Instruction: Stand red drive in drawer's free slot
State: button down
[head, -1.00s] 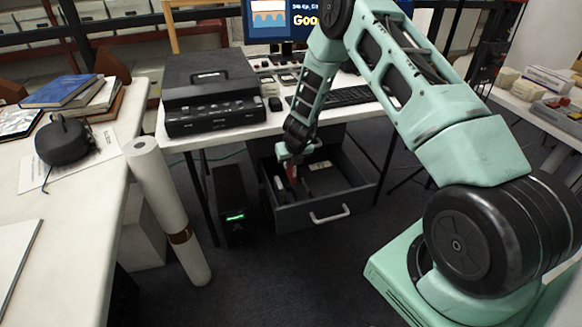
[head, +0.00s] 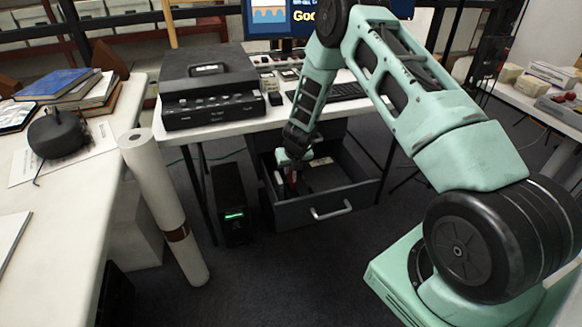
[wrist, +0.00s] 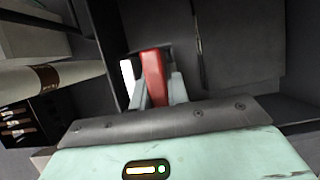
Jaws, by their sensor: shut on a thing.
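The red drive (wrist: 153,76) is between the fingers of my gripper (wrist: 158,92), which is shut on it. The free slot is not clearly visible.
The desk (head: 225,132) stands above and behind the drawer, with a black scanner-like case (head: 208,88) on it. A black tower with a green light (head: 233,205) stands left of the drawer. A white roll (head: 165,205) leans against the left table (head: 75,195).

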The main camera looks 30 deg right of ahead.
aim_at(291, 180)
jog(key=shift+f+b, duration=1.35)
jog(key=shift+f, duration=0.6)
jog(key=shift+f+b, duration=0.8)
jog(key=shift+f, duration=0.15)
jog(key=c, duration=1.3)
grip_release()
jog(key=p+v, duration=0.3)
jog(key=v, duration=1.4)
jog(key=shift+s+r, duration=0.15)
jog(key=shift+r, duration=0.05)
